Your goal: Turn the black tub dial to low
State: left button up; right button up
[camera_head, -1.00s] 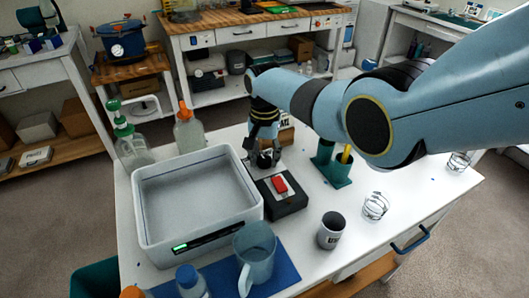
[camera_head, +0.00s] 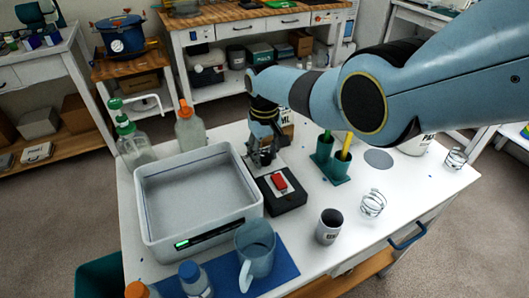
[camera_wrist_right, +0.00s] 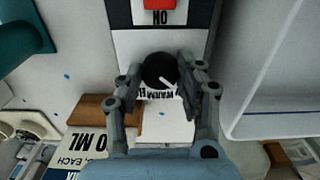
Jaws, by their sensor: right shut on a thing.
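The black dial (camera_wrist_right: 158,70) is a round knob with a white pointer line, on a white panel. Lettering that seems to read "WARMER" is partly covered beside it. My right gripper (camera_wrist_right: 163,82) is shut on the dial, one finger at each side; the pointer slants toward the right finger. In the head view my right gripper (camera_head: 262,158) points down beside the tub, and its fingers largely hide the dial. The pale grey tub (camera_head: 154,243) stands at left with a lit green display on its front. My left gripper is not in view.
A red switch (camera_head: 280,182) on a black base sits just in front of the gripper. Bottles stand behind the tub.

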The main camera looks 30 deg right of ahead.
aim_at(264, 156)
jog(key=shift+n, duration=0.3)
jog(key=o, duration=1.1)
jog(key=shift+o, duration=0.2)
jog(key=shift+r, duration=0.1)
notch_tip(264, 156, up, 12)
dwell(0.4)
